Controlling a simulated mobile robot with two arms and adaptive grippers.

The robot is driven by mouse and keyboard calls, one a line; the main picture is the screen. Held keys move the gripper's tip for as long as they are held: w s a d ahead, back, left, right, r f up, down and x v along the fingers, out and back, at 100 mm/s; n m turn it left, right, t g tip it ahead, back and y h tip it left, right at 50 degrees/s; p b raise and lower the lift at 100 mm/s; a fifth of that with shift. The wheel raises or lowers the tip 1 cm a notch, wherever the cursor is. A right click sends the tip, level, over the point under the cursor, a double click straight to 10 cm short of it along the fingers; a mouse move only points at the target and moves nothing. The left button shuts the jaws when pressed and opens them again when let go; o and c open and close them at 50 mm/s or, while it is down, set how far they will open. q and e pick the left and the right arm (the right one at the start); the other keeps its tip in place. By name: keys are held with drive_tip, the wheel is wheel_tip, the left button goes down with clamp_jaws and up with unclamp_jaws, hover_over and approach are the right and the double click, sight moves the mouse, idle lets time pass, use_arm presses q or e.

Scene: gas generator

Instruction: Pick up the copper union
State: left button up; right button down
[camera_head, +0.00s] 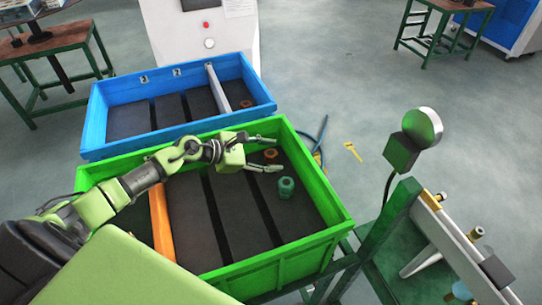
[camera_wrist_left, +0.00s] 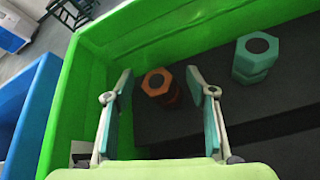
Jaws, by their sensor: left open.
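The copper union (camera_head: 270,155) is an orange-brown hexagonal fitting standing in the far right part of the green crate (camera_head: 285,258). My left gripper (camera_head: 279,155) is open and reaches over the crate from the left, its fingers pointing toward the crate's right wall. In the left wrist view the copper union (camera_wrist_left: 158,84) shows between and beyond the two open fingers (camera_wrist_left: 160,90), and no contact is visible. A teal-green union (camera_head: 286,187) stands nearby in the same crate and also shows in the left wrist view (camera_wrist_left: 256,56). My right gripper does not show.
A blue crate (camera_head: 100,112) sits behind the green one, with a pale bar (camera_head: 218,88) and a small orange-brown fitting (camera_head: 246,104) inside. An orange bar (camera_head: 160,222) lies in the green crate's left part. A round-headed stand (camera_head: 424,127) rises at the right.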

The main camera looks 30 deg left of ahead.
use_arm(q)
drive_tip(key=shift+w+d+f, duration=0.15)
drive_tip(key=shift+w+d, duration=0.05)
drive_tip(key=shift+s, duration=0.1)
drive_tip(key=c, duration=1.3)
